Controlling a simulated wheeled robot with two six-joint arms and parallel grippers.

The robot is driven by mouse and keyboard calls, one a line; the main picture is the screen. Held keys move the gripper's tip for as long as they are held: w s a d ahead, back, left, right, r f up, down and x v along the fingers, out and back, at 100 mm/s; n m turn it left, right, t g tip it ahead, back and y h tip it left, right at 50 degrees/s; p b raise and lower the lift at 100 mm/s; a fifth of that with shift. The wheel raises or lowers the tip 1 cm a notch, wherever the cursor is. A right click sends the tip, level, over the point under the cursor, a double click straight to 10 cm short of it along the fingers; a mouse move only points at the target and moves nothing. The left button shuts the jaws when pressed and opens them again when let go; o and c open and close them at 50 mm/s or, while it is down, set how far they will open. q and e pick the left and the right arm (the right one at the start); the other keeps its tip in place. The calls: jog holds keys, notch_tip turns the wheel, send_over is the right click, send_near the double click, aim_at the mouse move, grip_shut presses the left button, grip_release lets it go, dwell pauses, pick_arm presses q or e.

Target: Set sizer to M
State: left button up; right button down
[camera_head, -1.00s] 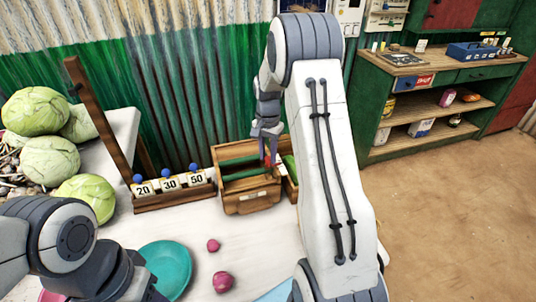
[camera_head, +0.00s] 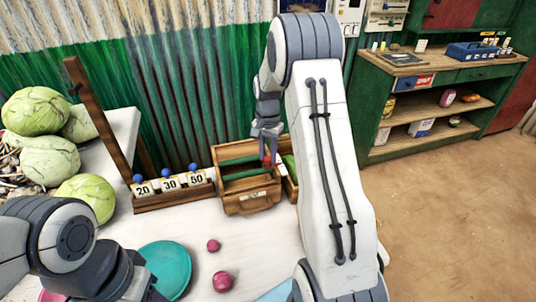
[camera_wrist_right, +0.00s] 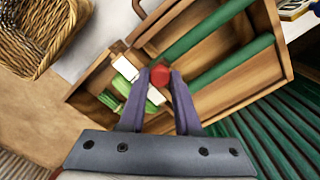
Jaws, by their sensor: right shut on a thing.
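The sizer is a wooden box (camera_head: 247,207) with green rollers across its open top, standing against the corrugated wall. In the right wrist view its wooden wall (camera_wrist_right: 262,20), two green rollers (camera_wrist_right: 222,70) and a red knob (camera_wrist_right: 160,74) show. White tags (camera_wrist_right: 124,68) sit beside the knob; no letter on them is readable. My right gripper (camera_head: 268,157) reaches down at the sizer's right side. In the right wrist view its fingers (camera_wrist_right: 159,78) are closed on the red knob. My left arm enters at lower left; its fingers are out of sight.
Left of the sizer is a wooden rack (camera_head: 172,196) with tags 20, 30 and 50. Cabbages (camera_head: 50,158) lie further left. A teal bowl (camera_head: 166,266) and two pink round vegetables (camera_head: 223,281) are in front. A wicker basket (camera_wrist_right: 35,35) shows in the wrist view.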

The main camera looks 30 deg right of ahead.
jog(key=shift+r, duration=0.1)
jog(key=shift+w+p, duration=0.1)
jog(key=shift+p, duration=0.45)
jog(key=shift+d, duration=0.1)
jog(key=c, duration=0.6)
grip_release()
notch_tip(320, 180, up, 10)
jog(key=shift+r+b, duration=0.2)
jog(key=shift+b, duration=0.1)
